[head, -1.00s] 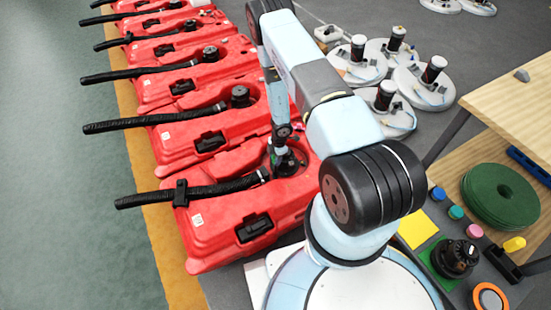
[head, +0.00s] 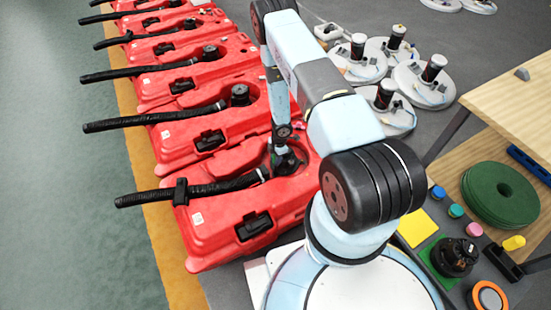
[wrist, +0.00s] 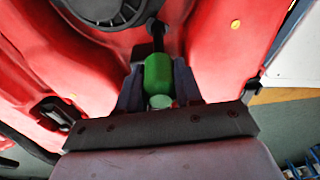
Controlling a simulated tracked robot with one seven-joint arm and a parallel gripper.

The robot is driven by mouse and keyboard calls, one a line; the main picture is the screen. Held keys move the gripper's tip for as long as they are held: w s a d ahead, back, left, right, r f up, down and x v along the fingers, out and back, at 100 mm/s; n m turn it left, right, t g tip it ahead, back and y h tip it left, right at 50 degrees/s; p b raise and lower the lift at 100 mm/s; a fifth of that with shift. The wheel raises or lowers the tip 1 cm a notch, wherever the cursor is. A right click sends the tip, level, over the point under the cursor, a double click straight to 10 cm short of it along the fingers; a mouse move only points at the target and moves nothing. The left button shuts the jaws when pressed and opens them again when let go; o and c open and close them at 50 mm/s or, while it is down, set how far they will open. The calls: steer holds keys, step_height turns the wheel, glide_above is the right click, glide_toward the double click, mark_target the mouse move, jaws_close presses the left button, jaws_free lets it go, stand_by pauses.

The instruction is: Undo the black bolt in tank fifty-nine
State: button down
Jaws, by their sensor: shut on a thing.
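The nearest red tank (head: 225,217) lies under my arm; its small white label (head: 197,218) is too small to read. My gripper (wrist: 158,88) is shut on a green-handled tool (wrist: 158,74) in the wrist view. The tool's dark shaft (wrist: 157,36) points at the red tank body (wrist: 215,40), next to a round black cap (wrist: 100,10). I cannot make out the black bolt; the shaft's end may hide it. In the head view my gripper is a small dark shape low over the tank's right end, partly hidden by my arm.
A black hose (head: 215,187) lies along the near tank. More red tanks (head: 185,140) stand in a row behind. Round white pads (head: 420,85) lie on the floor behind my arm. A wooden table (head: 510,90) and a bench with a green disc (head: 500,195) stand at right.

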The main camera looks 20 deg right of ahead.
steer(key=n, duration=0.6)
steer(key=shift+n+g+h, duration=0.3)
steer(key=shift+n+g, duration=0.1)
steer(key=n, duration=0.3)
steer(key=shift+n, duration=0.3)
steer(key=n, duration=0.2)
steer(key=shift+n+h, duration=0.3)
steer(key=shift+r+m, duration=0.15)
steer(key=shift+m, duration=0.45)
steer(key=shift+r, duration=2.45)
steer(key=shift+w, duration=0.1)
